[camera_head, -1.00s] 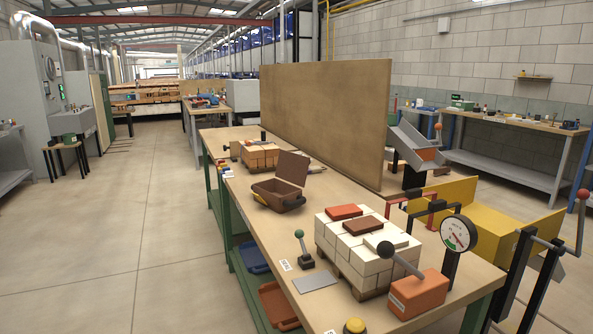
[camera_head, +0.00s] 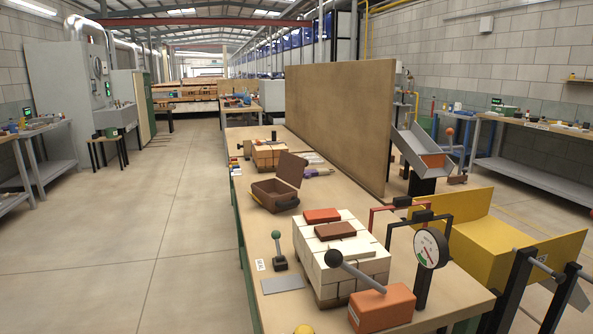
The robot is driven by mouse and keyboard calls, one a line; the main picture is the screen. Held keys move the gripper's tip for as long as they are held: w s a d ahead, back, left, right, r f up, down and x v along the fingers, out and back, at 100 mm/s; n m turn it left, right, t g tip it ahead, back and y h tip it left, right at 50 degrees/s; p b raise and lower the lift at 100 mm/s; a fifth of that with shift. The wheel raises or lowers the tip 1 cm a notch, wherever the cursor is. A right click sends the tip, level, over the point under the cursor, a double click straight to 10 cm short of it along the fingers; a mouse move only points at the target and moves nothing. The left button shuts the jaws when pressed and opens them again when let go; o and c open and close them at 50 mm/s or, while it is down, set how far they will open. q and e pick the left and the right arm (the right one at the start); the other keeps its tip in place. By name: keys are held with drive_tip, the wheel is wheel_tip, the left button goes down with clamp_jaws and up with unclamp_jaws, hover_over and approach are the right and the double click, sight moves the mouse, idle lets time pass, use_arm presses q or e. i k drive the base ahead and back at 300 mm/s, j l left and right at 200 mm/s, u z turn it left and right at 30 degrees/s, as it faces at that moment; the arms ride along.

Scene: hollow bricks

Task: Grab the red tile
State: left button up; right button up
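A red tile (camera_head: 322,215) lies flat on top of a stack of white bricks (camera_head: 317,261) on the wooden workbench. A darker brown-red tile (camera_head: 335,231) lies just in front of it, and a pale tile (camera_head: 351,250) lies nearer still on the same stack. The red tile's top is in plain view. Neither of my grippers shows in the head view.
On the workbench (camera_head: 264,232), an orange lever block (camera_head: 382,308) and a round gauge (camera_head: 430,248) stand near the stack. A green-knobbed lever (camera_head: 277,250) and open brown case (camera_head: 272,193) stand left. A tall brown panel (camera_head: 340,110) rises behind. Floor at left is clear.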

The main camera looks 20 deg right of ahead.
sight(322, 215)
drive_tip(key=l+u, duration=0.1)
drive_tip(key=l, duration=0.35)
drive_tip(key=k+l, duration=0.15)
drive_tip(key=l, duration=0.35)
drive_tip(key=l+u, duration=0.15)
drive_tip(key=l, duration=0.3)
drive_tip(key=k+l, duration=0.2)
drive_tip(key=l, duration=0.25)
drive_tip(key=k+l+u, duration=0.15)
drive_tip(key=l, duration=0.3)
drive_tip(key=l+u, duration=0.1)
drive_tip(key=l, duration=0.4)
drive_tip(key=k+l, duration=0.2)
drive_tip(key=l, duration=0.2)
drive_tip(key=k+l+u, duration=0.15)
drive_tip(key=l, duration=0.75)
drive_tip(key=k+l, duration=0.1)
drive_tip(key=l, duration=0.35)
drive_tip(key=i+l, duration=0.3)
